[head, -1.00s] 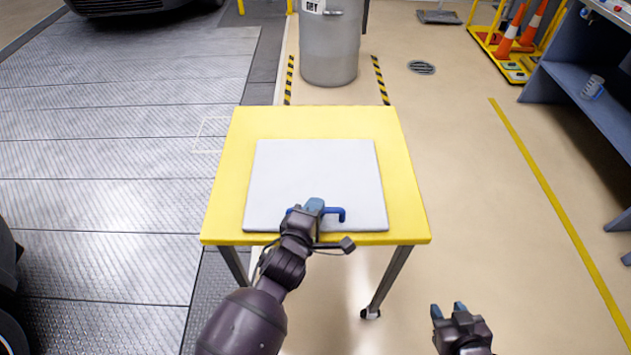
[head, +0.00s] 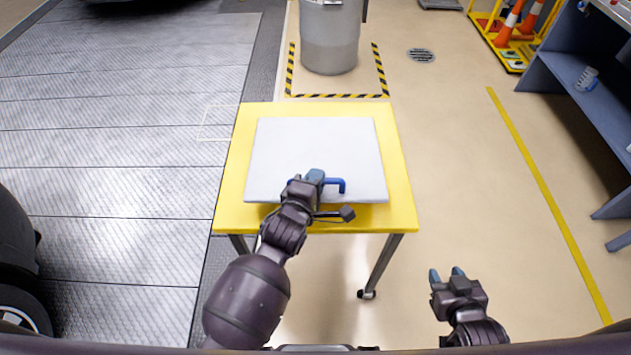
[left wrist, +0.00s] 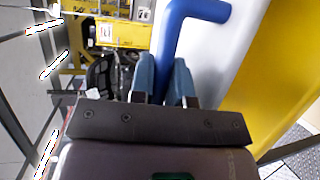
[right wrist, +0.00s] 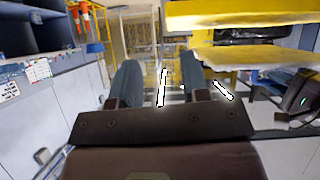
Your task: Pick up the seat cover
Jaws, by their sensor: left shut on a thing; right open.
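The seat cover (head: 318,143) is a flat white square panel with a blue handle (head: 338,182) near its front edge, in the head view. It is over the yellow table (head: 228,195); whether it touches the tabletop is hard to tell. My left gripper (head: 315,176) is shut on the handle, and the arm hides part of it. In the left wrist view the blue handle (left wrist: 178,35) runs down between the fingers (left wrist: 163,75), with the white panel behind. My right gripper (head: 447,273) is open and empty, to the right of the table and clear of it.
A grey bin (head: 330,42) stands behind the table, inside black-and-yellow floor tape. A blue shelf unit (head: 560,68) and a yellow rack with orange cones (head: 512,22) stand at the right. A dark wheel (head: 15,260) shows at the left. Floor right of the table is free.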

